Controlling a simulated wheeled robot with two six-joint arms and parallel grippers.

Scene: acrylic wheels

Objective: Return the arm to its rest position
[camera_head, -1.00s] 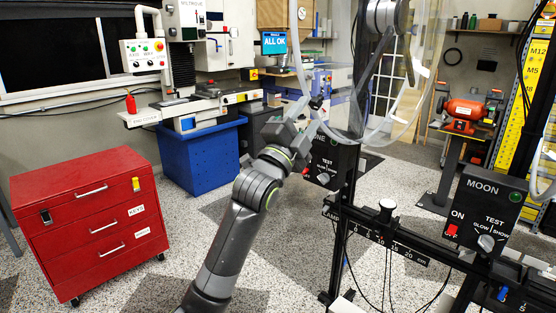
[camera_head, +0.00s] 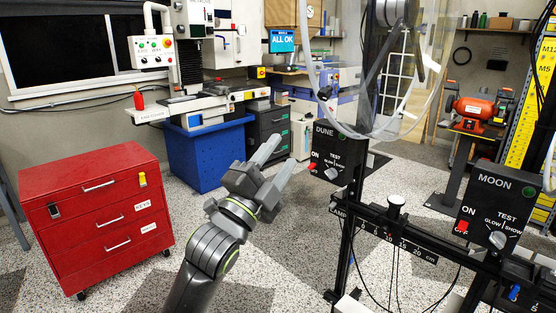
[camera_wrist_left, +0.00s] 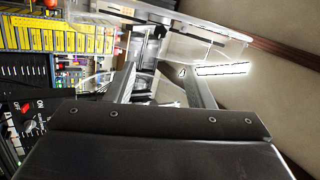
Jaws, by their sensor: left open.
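My left arm comes up from the bottom of the head view. Its left gripper (camera_head: 270,162) points up and to the right, with its two fingers apart and nothing between them. It hangs in free air over the floor, left of the black DUNE control box (camera_head: 335,155) and apart from it. In the left wrist view the two fingers of the left gripper (camera_wrist_left: 160,85) also stand apart and empty. A clear acrylic wheel (camera_head: 440,75) hangs on the black frame (camera_head: 385,225) at upper right. My right gripper is not in view.
A red drawer cabinet (camera_head: 95,215) stands at left. The MOON control box (camera_head: 492,210) is on the frame at right. The speckled floor around the arm is clear.

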